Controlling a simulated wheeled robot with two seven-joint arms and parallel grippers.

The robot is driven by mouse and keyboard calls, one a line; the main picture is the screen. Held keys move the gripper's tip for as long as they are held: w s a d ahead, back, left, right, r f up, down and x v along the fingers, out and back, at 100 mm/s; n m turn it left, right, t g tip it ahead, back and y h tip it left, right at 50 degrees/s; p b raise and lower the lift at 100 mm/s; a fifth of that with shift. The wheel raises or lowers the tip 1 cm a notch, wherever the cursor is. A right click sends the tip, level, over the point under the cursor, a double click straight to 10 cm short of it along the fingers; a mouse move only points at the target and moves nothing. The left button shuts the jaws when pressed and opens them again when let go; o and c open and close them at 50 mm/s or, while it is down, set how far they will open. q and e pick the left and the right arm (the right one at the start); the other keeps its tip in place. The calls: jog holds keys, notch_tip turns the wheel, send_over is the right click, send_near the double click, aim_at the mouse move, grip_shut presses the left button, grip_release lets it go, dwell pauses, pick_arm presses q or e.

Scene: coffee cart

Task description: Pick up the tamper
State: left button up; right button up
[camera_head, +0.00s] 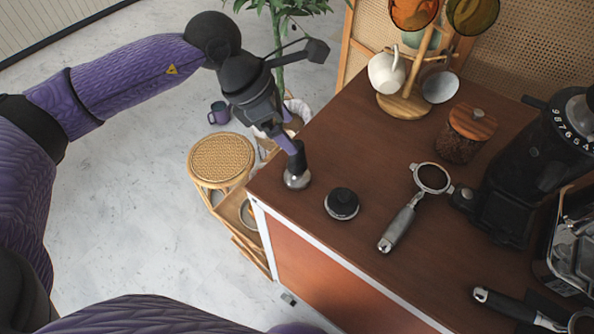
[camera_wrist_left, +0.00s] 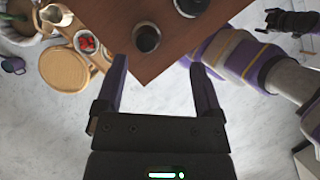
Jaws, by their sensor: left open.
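The tamper (camera_head: 298,178) stands upright near the left corner of the brown cart top, with a dark handle and a shiny metal base. It also shows from above in the left wrist view (camera_wrist_left: 147,38), close to the corner of the top. My left gripper (camera_head: 287,140) is open and empty, tilted down at the tamper's handle. In the left wrist view the two fingertips (camera_wrist_left: 157,66) are apart, and the tamper lies beyond them, slightly left of centre. A dark part at the upper right of that view may be my right gripper; its jaws cannot be made out.
A round black-topped tool (camera_head: 342,203) stands right of the tamper. A portafilter (camera_head: 403,217), a wooden-lidded jar (camera_head: 467,134), a mug tree (camera_head: 404,103) and a grinder (camera_head: 520,170) are further right. A woven stool (camera_head: 221,158) is beside the cart.

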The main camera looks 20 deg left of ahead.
aim_at(301, 154)
pick_arm(q)
jog(key=shift+y, duration=0.3)
jog(key=x, duration=0.3)
jog(key=a+b+x, duration=0.1)
jog(key=x, duration=0.2)
jog(key=w+x, duration=0.1)
jog(key=x, duration=0.2)
jog(key=shift+a+f, duration=0.2)
jog(key=shift+f, duration=0.35)
grip_shut()
